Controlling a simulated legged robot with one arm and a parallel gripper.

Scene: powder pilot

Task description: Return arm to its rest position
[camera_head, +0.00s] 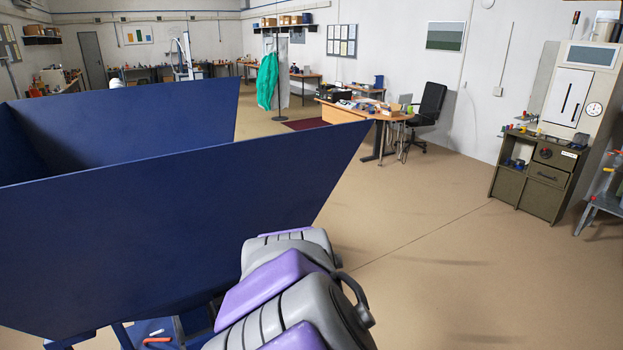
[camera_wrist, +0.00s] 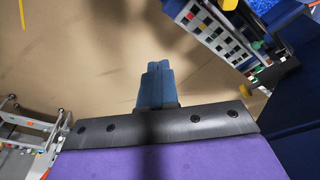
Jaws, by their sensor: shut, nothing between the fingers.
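My arm, grey and purple, shows in the head view at the bottom centre, in front of a large blue hopper (camera_head: 180,210). The gripper end is not visible in the head view. In the wrist view my gripper (camera_wrist: 157,70) shows as two blue-grey fingers pressed together, pointing up the picture over bare tan floor (camera_wrist: 90,60). Nothing is held between the fingers.
A panel with rows of coloured parts (camera_wrist: 215,32) and a dark blue surface (camera_wrist: 300,70) lie right of my gripper. A metal frame (camera_wrist: 30,130) is at lower left. In the head view, a green cabinet (camera_head: 535,180) stands right and a desk (camera_head: 365,112) farther back; floor between is clear.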

